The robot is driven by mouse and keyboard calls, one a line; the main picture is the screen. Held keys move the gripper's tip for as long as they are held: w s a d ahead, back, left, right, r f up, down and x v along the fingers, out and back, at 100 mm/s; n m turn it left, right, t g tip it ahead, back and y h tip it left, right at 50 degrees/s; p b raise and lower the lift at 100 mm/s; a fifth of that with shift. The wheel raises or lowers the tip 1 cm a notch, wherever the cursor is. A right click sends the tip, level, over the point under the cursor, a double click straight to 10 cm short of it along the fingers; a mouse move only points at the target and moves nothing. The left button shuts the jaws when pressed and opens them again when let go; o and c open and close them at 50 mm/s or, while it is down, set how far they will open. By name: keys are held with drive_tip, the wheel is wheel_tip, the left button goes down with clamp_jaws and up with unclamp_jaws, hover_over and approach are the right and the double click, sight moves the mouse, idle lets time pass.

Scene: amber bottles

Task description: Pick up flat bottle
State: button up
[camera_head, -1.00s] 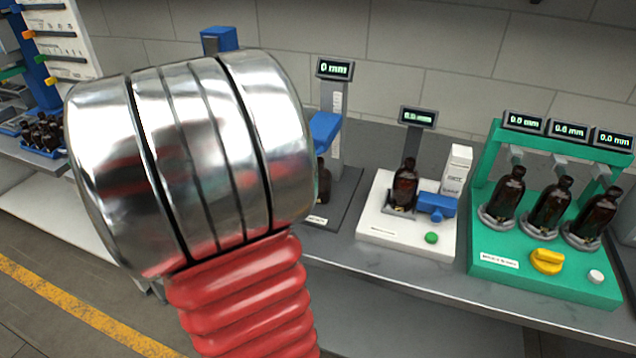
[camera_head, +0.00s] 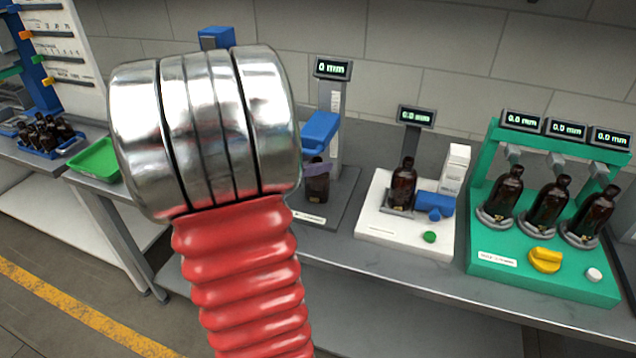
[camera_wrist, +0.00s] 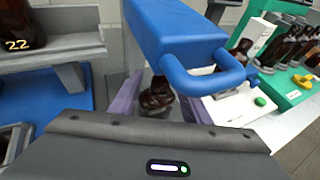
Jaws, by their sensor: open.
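A dark amber bottle (camera_head: 317,188) stands on the grey base of the gauge with the "0 mm" display. I cannot tell for sure from its shape that it is the flat one. In the wrist view the bottle (camera_wrist: 157,98) shows between the two purple fingers of my gripper (camera_wrist: 160,103). The fingers are open, one on each side, with no clear contact. In the head view one purple finger shows across the bottle's upper part. My arm hides most of my gripper there.
The gauge's blue block (camera_wrist: 180,40) hangs close above and in front of the fingers. To the right stand a white gauge (camera_head: 385,235) with a bottle and a green stand (camera_head: 520,275) with several bottles. A green tray (camera_head: 97,160) lies on the left bench beside a blue bottle rack (camera_head: 62,150).

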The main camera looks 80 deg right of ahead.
drive_tip(key=x, duration=0.5)
drive_tip(key=shift+s+d+r, duration=0.1)
drive_tip(key=shift+r, duration=0.1)
drive_tip(key=shift+c, duration=0.5)
clamp_jaws()
idle(0.3)
